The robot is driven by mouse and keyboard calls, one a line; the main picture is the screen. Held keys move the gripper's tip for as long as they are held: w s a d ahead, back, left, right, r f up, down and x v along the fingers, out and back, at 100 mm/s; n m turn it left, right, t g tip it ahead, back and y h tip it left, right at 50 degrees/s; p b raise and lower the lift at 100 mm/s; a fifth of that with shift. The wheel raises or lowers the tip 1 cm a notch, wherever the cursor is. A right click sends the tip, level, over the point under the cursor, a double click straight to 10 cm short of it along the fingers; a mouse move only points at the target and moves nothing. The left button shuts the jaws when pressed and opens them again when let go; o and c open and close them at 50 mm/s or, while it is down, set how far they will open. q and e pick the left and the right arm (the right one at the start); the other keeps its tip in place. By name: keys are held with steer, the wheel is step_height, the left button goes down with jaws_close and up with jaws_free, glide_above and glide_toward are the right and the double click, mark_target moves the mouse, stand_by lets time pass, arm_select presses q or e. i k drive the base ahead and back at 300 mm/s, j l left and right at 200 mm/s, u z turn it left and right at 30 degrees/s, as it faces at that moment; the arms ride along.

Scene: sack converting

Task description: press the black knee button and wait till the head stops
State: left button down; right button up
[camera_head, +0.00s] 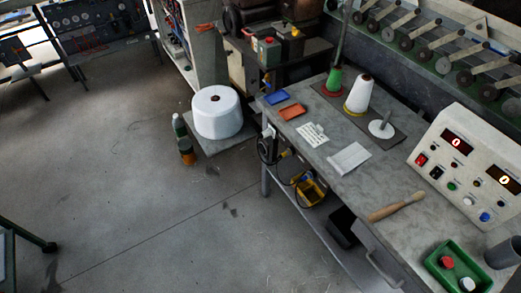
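Neither of my grippers is in view. I cannot make out a black knee button for certain. A dark round part (265,151) sits below the left end of the grey worktable (398,205), beside a small white box (269,131); its kind is too small to tell. A sloped control box (468,165) stands on the right of the table. It has two lit red displays, a red switch, a dark switch and several coloured buttons. A machine head is not clearly identifiable.
A yellow container (311,190) is beneath. The left floor is mostly clear.

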mark_target(260, 147)
steer(key=i+j+z, duration=0.1)
steer(key=j, duration=0.25)
steer(key=i+j+z, duration=0.25)
steer(key=i+j, duration=0.15)
steer(key=j, duration=0.35)
steer(key=i+j+z, duration=0.1)
steer(key=j, duration=0.25)
steer(key=i+j+z, duration=0.1)
steer(key=j, duration=0.3)
steer(key=i+j+z, duration=0.15)
steer(key=j, duration=0.3)
steer(key=i+j+z, duration=0.1)
steer(key=j, duration=0.3)
